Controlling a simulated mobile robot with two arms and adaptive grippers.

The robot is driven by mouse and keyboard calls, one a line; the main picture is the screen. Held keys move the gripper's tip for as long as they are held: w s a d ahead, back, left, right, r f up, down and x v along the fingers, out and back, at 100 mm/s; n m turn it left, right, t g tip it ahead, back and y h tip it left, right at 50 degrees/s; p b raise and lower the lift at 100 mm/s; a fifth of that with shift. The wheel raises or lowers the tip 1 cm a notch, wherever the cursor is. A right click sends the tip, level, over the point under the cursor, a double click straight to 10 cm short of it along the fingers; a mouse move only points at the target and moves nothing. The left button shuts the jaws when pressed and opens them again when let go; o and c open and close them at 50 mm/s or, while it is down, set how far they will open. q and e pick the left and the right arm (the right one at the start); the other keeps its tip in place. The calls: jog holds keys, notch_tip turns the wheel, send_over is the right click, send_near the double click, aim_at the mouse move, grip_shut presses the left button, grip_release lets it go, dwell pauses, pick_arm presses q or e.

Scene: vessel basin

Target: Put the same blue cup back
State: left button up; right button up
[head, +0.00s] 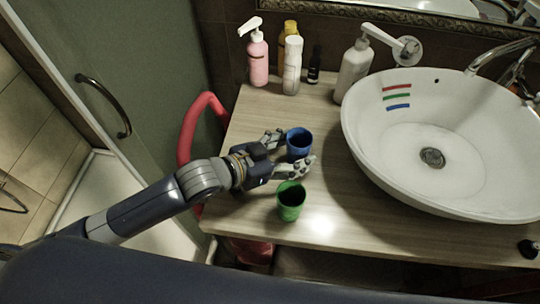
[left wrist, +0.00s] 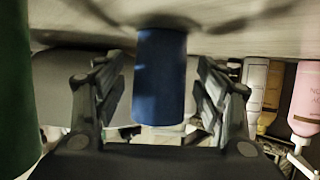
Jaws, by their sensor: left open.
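The blue cup (head: 299,143) stands upright on the wooden counter, left of the basin. My left gripper (head: 290,154) is open, with one finger on either side of the blue cup. In the left wrist view the blue cup (left wrist: 159,78) lies between the two spread fingers (left wrist: 160,95), with gaps visible on both sides. A green cup (head: 291,201) stands on the counter just in front of the gripper, and its side fills the left edge of the wrist view (left wrist: 17,95). My right gripper is not in view.
The white basin (head: 375,150) with red, green and blue stripes takes up the right of the counter (head: 245,215). A pink pump bottle (head: 258,62), a white bottle (head: 292,66) and another pump bottle (head: 354,70) stand at the back. A red curved tube (head: 187,130) is left of the counter.

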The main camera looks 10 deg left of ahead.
pick_arm(q)
jog(key=v, duration=1)
jog(key=shift+b, duration=0.4)
